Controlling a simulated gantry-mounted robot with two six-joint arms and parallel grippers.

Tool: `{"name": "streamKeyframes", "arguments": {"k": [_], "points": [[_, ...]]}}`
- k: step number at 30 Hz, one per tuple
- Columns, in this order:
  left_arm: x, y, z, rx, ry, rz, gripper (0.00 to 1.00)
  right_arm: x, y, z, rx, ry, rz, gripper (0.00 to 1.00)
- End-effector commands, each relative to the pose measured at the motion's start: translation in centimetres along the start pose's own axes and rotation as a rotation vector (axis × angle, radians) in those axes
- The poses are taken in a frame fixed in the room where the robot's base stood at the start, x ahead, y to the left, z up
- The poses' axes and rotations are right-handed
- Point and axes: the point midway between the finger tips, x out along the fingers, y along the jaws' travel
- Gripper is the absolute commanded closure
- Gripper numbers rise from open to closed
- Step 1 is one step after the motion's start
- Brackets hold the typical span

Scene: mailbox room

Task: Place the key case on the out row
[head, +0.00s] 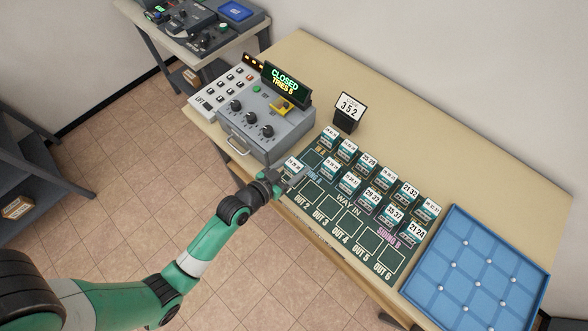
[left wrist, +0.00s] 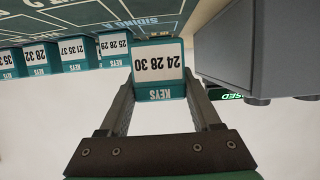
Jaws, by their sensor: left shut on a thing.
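My left gripper (head: 284,179) is shut on a teal key case with a white label (head: 293,164), at the near left corner of the dark green board (head: 341,200). In the left wrist view this key case (left wrist: 158,67) reads 24 28 30 and sits between the two fingers. The out row runs along the board's near edge. Its OUT 2 to OUT 6 squares show empty, such as OUT 4 (head: 345,221). The board's near left corner is partly hidden by the gripper. I cannot tell whether the case touches the board. My right gripper is not in view.
Several other key cases (head: 380,201) stand in rows on the board's far side. A grey control box (head: 263,133) with knobs and a CLOSED display (head: 285,80) stands close left. A blue tray (head: 478,272) lies at right.

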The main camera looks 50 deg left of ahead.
Motion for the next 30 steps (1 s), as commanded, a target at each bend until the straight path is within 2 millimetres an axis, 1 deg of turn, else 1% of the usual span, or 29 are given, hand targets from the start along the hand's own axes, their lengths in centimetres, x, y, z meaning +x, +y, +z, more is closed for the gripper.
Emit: {"name": "streamKeyframes", "arguments": {"k": [1,4,6,13,16,17,18,20,21,22,30], "points": [[0.7,-0.3,1.3,-0.002,-0.002,-0.002,0.95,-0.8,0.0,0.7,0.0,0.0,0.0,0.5],[1.2,-0.2,2.9,-0.001,-0.002,-0.001,0.95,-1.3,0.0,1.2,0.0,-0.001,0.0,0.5],[1.3,-0.2,3.2,-0.001,0.0,-0.001,0.95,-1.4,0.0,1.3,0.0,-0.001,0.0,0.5],[1.3,-0.2,3.1,0.0,0.001,-0.001,0.95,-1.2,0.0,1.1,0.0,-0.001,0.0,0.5],[1.4,-0.2,3.5,0.0,0.0,-0.001,0.95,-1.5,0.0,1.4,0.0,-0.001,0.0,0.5],[1.4,-0.2,3.4,0.0,-0.001,0.0,0.32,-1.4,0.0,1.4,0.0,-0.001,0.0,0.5],[1.3,-0.2,3.3,0.0,-0.001,0.0,0.25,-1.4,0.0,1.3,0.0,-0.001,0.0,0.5],[1.3,-0.2,3.3,0.0,-0.001,0.0,0.14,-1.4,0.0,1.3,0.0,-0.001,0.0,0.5],[1.3,-0.2,3.3,0.0,-0.001,0.0,0.07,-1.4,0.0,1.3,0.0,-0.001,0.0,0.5],[1.3,-0.2,3.3,0.0,-0.001,0.0,0.06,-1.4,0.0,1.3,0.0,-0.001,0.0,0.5],[1.3,-0.2,3.2,0.0,-0.001,0.0,0.06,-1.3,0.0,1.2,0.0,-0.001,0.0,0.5]]}}
